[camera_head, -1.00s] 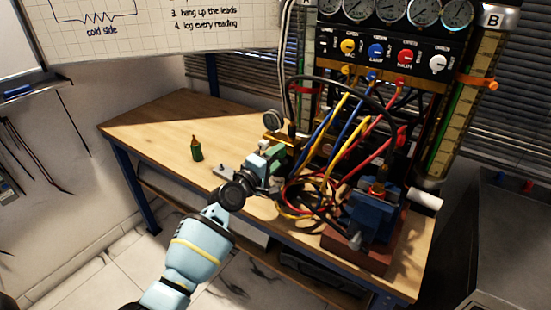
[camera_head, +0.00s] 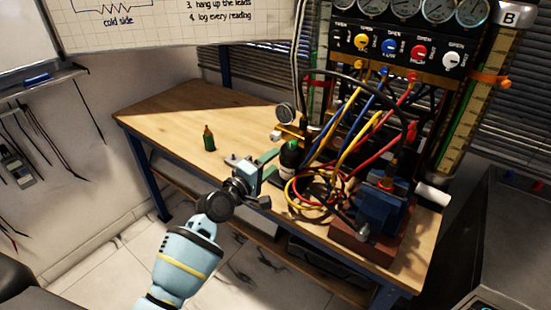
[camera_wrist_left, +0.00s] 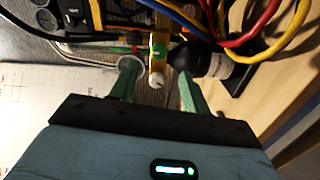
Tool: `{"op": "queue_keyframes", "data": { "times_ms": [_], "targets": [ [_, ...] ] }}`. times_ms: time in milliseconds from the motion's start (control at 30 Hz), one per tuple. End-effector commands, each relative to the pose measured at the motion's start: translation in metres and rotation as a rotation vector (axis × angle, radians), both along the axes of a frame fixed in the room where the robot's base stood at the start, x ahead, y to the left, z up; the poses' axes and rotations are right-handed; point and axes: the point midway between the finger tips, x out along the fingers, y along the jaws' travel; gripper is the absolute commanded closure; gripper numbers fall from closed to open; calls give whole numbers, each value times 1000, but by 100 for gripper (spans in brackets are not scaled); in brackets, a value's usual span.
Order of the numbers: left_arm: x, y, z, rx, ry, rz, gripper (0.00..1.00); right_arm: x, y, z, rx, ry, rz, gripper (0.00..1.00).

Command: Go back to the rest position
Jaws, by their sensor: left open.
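My left gripper (camera_head: 274,166) reaches in from the lower left, over the front edge of the wooden bench (camera_head: 170,110). Its green fingers are apart, with nothing held between them. In the left wrist view the two fingertips (camera_wrist_left: 160,80) also stand apart. A dark bottle with a green band (camera_head: 289,155) stands on the bench just past the fingertips. In the left wrist view a dark bottle (camera_wrist_left: 212,64) lies beyond the right-hand finger, and a yellow fitting with a white tip (camera_wrist_left: 157,65) shows beyond the gap. My right gripper is not in view.
The gauge panel (camera_head: 400,50) stands at the back right, with yellow, blue, red and black leads (camera_head: 320,185) looping onto the bench. A small green bottle (camera_head: 209,138) stands on the otherwise mostly clear left bench.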

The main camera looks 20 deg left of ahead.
Motion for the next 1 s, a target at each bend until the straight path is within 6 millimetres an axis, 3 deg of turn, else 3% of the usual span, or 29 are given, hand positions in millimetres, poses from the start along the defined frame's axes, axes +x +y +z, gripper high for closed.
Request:
{"op": "queue_keyframes", "data": {
  "times_ms": [467, 567, 667, 767, 1000],
  "targets": [
    [-2, 1, 0, 1, 1, 0, 53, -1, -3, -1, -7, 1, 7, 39],
    [-9, 1, -12, 29, 11, 3, 53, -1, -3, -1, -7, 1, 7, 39],
    [-28, 1, -44, 112, 35, 11, 53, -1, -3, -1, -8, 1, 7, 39],
    [-62, 2, -90, 252, 71, 14, 53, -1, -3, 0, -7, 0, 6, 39],
    [-170, 6, -191, 646, 153, -34, 53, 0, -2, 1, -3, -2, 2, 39]
  ]
}}
